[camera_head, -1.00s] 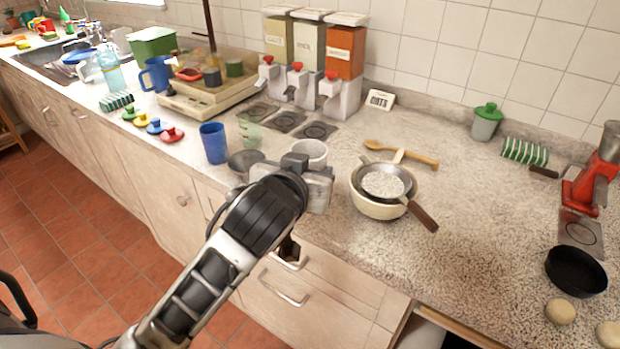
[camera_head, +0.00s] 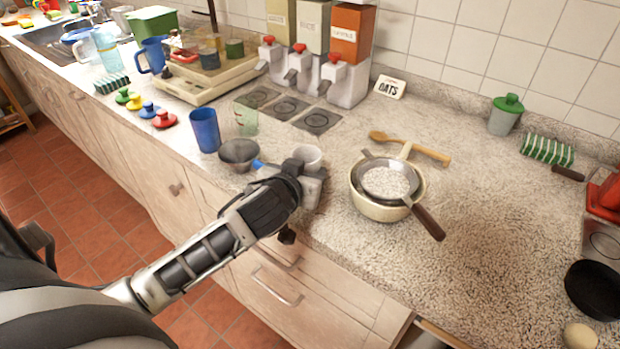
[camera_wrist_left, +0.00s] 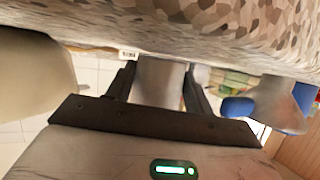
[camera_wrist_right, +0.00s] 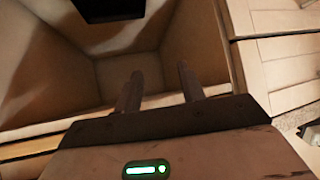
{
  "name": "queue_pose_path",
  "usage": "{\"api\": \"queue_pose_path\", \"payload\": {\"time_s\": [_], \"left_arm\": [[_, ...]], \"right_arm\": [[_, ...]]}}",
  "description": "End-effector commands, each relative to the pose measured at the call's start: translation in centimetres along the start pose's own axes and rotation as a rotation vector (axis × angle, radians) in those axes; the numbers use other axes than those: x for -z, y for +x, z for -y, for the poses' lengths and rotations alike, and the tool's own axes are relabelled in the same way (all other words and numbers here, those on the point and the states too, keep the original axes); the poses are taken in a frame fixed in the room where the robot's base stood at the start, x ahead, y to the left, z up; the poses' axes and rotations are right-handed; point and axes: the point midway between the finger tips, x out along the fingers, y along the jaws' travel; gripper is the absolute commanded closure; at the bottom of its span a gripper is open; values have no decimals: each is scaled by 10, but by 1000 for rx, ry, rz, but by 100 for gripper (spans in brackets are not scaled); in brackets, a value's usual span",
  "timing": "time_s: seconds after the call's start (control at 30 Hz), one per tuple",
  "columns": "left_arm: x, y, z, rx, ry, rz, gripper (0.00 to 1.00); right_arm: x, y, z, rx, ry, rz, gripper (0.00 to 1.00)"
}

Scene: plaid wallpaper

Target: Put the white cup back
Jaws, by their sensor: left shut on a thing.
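The white cup (camera_head: 309,157) is upright at the counter's front part, between the small grey bowl (camera_head: 238,153) and the cream bowl (camera_head: 372,207). My left gripper (camera_head: 306,172) is shut on it from the front, partly hiding it. In the left wrist view, which is upside down, the cup (camera_wrist_left: 160,80) sits between both fingers, its base at or very close to the counter surface; I cannot tell if it touches. My right gripper (camera_wrist_right: 160,88) shows only in its wrist view, fingers apart and empty, in front of an open drawer or compartment (camera_wrist_right: 75,90).
A blue cup (camera_head: 205,131) and a clear green-tinted cup (camera_head: 246,120) stand left of the white cup. A strainer with a dark handle (camera_head: 428,222) lies over the cream bowl. Dispensers (camera_head: 345,82) stand behind, above dark square mats (camera_head: 287,108).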

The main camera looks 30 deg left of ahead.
Motion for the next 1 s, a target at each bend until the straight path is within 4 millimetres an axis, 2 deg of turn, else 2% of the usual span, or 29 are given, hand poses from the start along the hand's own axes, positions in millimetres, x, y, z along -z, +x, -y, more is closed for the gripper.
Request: {"api": "queue_pose_path", "payload": {"time_s": [0.03,0.2,0.4,0.43,0.5,0.87,1.0], "left_arm": [[-8,3,1,2,1,-3,74],[-4,1,1,2,-1,-2,74],[-8,3,1,2,-2,-1,74],[-8,3,1,2,-2,0,45],[-7,2,1,2,-1,-1,26],[-2,0,1,2,1,-2,26],[-6,-19,0,-1,-3,1,26]], "right_arm": [[-2,4,2,5,1,-8,60],[9,-1,7,17,3,-23,60],[7,0,7,17,1,-23,60],[7,0,6,17,1,-23,60],[7,-1,6,16,-1,-22,60],[6,-2,3,10,-2,-16,60],[3,0,3,9,-3,-14,60]]}}
